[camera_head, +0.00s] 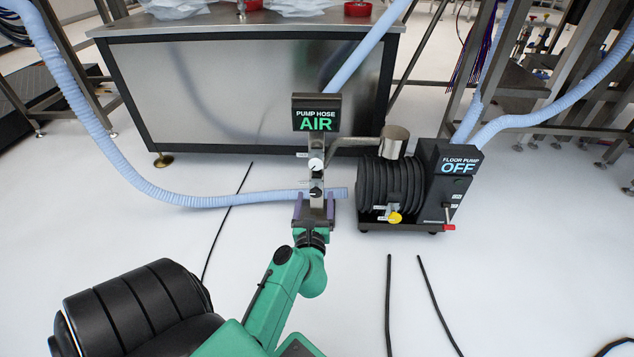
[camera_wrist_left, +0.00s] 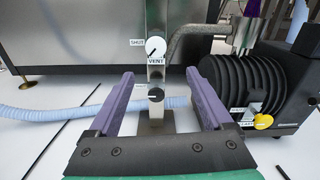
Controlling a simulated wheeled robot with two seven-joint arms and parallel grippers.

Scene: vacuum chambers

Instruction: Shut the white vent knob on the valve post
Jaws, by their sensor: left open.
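The white vent knob (camera_head: 316,164) is on the upper part of the slim metal valve post (camera_head: 317,150), under a sign reading PUMP HOSE AIR (camera_head: 316,113). In the left wrist view the white knob (camera_wrist_left: 155,47) has a SHUT label at its upper left and a VENT label just below. A dark mark shows on its face; its exact direction is hard to tell. A black knob (camera_wrist_left: 155,95) sits lower on the post. My left gripper (camera_head: 315,201) is open in front of the post, its purple fingers either side of it, below the white knob. It holds nothing visible.
A black floor pump (camera_head: 405,185) with a sign reading OFF, a yellow knob (camera_head: 395,217) and a red-tipped handle stands right of the post. A pale blue hose (camera_head: 200,200) runs behind the post. A metal bench (camera_head: 240,90) stands behind. Dark cables lie on the white floor.

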